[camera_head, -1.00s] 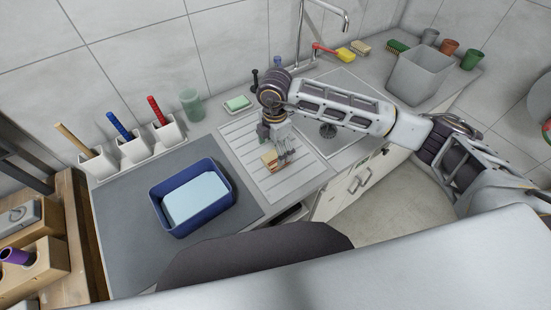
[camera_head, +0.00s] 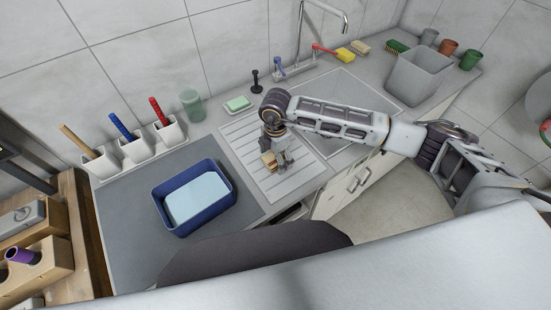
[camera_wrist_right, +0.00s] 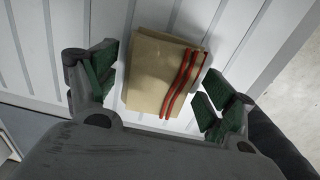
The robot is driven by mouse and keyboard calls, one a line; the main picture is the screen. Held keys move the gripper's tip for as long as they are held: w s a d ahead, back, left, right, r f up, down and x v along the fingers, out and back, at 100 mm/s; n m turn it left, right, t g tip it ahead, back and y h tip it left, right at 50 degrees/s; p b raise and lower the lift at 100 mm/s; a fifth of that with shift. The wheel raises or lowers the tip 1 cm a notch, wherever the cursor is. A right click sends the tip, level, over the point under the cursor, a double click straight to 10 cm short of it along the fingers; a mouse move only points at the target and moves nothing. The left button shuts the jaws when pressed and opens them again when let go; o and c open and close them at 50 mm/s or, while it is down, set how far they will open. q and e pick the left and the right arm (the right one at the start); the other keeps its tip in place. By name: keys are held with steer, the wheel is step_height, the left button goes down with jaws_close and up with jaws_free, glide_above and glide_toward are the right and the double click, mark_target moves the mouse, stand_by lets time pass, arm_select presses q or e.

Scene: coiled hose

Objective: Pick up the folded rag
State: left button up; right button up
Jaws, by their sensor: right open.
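The folded rag (camera_wrist_right: 157,75) is tan with red stripes along one side. It lies on the white ribbed drainboard (camera_head: 243,150) beside the sink, and in the head view the rag (camera_head: 268,160) shows partly beside my gripper. My right gripper (camera_head: 277,164) is over the drainboard at the rag. In the right wrist view my right gripper (camera_wrist_right: 157,92) is open, with one green-padded finger on each side of the rag and gaps between pads and cloth. The near edge of the rag is close to the palm. My left gripper is not in view.
A blue tub (camera_head: 163,209) with light blue water stands on the grey mat (camera_head: 119,221) to the left. A green soap (camera_head: 237,103) in its dish and a green glass (camera_head: 192,104) stand behind. The sink (camera_head: 345,92) and a grey bin (camera_head: 415,82) are to the right.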

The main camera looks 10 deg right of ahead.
steer(key=c, duration=1.1)
steer(key=shift+r, duration=0.15)
steer(key=shift+r+b, duration=0.75)
steer(key=shift+r, duration=4.15)
steer(key=o, duration=0.4)
steer(key=c, duration=0.3)
